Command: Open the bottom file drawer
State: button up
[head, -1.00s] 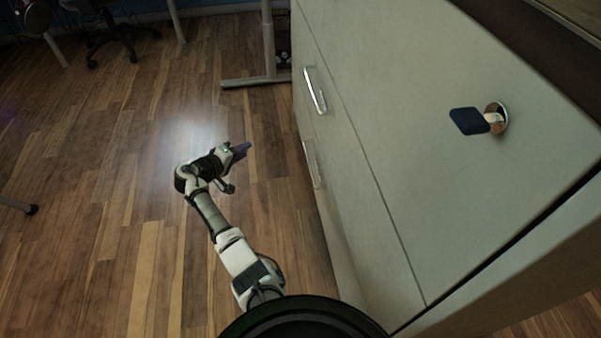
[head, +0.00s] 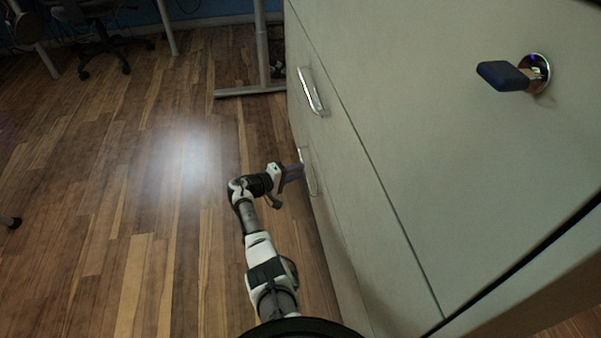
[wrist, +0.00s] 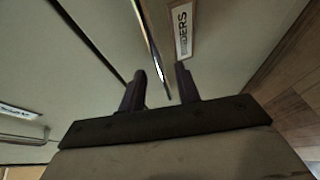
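The grey-white file cabinet (head: 400,110) fills the right of the head view. Its lower drawer handle (head: 308,171) is a metal bar low on the front, and the handle above it (head: 311,91) shows clear of my arm. My gripper (head: 298,173) is at the lower handle, its fingers pointing at the drawer front. In the wrist view the two dark fingers (wrist: 160,85) are apart, with the shiny handle bar (wrist: 153,45) running ahead between their tips. I cannot tell if they touch it. A label (wrist: 183,32) ending in "DERS" sits beside the bar. The drawer looks closed.
A key with a dark blue head (head: 506,75) sticks out of the cabinet's lock. Wooden floor (head: 130,200) lies open to the left. A desk leg with a foot (head: 250,90) stands beyond the cabinet, and a wheeled chair (head: 105,40) is at the far left.

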jog(key=shift+x, duration=1.05)
grip_shut()
